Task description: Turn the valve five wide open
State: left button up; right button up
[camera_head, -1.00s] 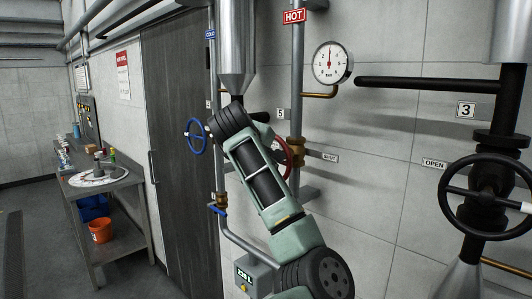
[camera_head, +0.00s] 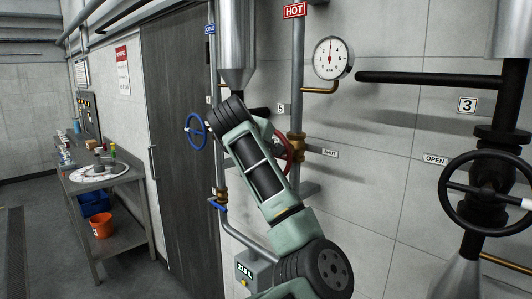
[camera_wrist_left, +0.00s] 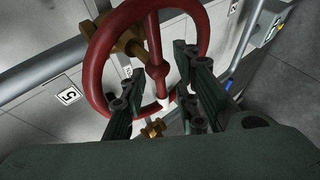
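Valve five's red handwheel (camera_head: 284,152) is on the vertical pipe under the HOT sign, near the number 5 label. In the head view my arm covers most of it. The left wrist view shows the red wheel (camera_wrist_left: 99,62) with its brass stem and a white mark on the lower rim, by a spoke end. My left gripper (camera_wrist_left: 160,98) is open, its dark fingers apart on either side of the lower rim. I cannot tell whether a finger touches it. The left gripper's fingers are hidden in the head view. My right gripper is not in view.
A SHUT label (camera_head: 330,153) is right of the wheel. A blue handwheel (camera_head: 196,131) stands to the left, a gauge (camera_head: 333,58) above right. A large black handwheel (camera_head: 447,205) is at the right, by an OPEN label (camera_head: 435,160). A side table (camera_head: 125,179) stands at left.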

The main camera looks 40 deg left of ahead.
pick_arm(q)
jog(key=v, duration=1.2)
dwell(0.3)
